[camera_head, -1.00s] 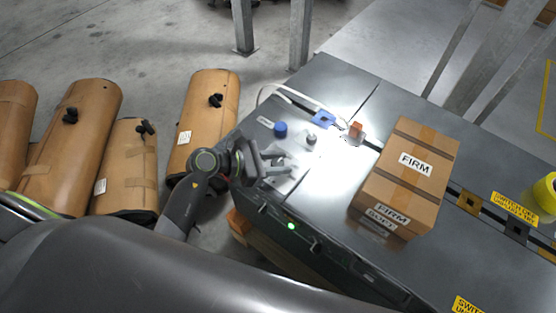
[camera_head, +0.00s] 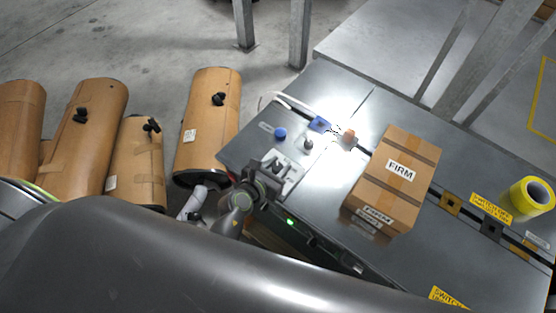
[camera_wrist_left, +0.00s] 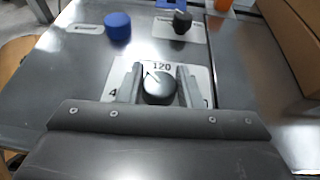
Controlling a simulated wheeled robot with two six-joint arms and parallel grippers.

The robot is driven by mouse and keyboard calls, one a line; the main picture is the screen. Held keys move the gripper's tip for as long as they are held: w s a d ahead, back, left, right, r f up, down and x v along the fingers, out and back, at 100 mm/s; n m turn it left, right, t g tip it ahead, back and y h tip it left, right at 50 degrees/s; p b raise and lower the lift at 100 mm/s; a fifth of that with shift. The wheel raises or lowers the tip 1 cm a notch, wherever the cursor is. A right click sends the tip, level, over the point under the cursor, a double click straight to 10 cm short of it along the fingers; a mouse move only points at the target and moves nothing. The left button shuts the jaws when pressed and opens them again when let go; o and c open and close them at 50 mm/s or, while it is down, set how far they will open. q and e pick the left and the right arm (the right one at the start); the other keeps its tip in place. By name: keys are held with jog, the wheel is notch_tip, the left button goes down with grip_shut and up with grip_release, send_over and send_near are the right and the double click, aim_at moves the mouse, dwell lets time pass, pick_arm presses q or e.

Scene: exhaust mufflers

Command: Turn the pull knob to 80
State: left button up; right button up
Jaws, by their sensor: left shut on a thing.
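The dark round knob (camera_wrist_left: 158,88) sits on a light dial plate (camera_wrist_left: 118,72) in the left wrist view. "120" is printed above it and a "4" shows at its left; other marks are hidden by the fingers. A white pointer line on the knob points up and slightly left, near the "120". My left gripper (camera_wrist_left: 159,86) is shut on the knob, one finger on each side. In the head view my left gripper (camera_head: 279,174) is at the panel's near left corner and mostly hides the knob. My right gripper is not in view.
A blue knob (camera_head: 280,133) and a small dark knob (camera_head: 308,145) stand just behind the dial.

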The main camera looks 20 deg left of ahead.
pick_arm(q)
jog(key=shift+n+y, duration=0.3)
jog(key=shift+y, duration=0.1)
jog(key=o, duration=1)
